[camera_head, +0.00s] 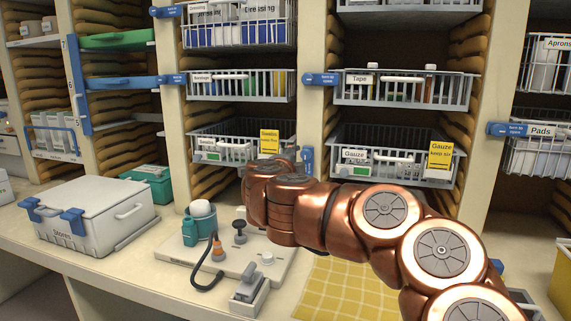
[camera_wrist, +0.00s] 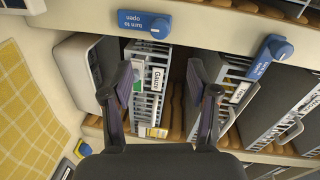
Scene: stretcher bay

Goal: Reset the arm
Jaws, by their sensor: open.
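My copper-coloured arm reaches in from the lower right of the head view and bends toward the shelves, above the counter. Its far end stops in front of the lower wire baskets, and my gripper's fingers cannot be made out there. In the wrist view my gripper (camera_wrist: 165,90) is open, with its two dark fingers well apart and nothing between them. Beyond the fingers is the Gauze basket (camera_wrist: 154,80); whether they touch it I cannot tell. The Gauze basket (camera_head: 378,172) also shows in the head view, with a yellow card at its right.
The Tape basket (camera_head: 402,91) hangs above the Gauze basket. Blue turn latches (camera_head: 321,79) stick out from the posts. A white Stores box (camera_head: 95,212), a pale board (camera_head: 226,254) with fittings and a yellow checked mat (camera_head: 345,288) occupy the counter.

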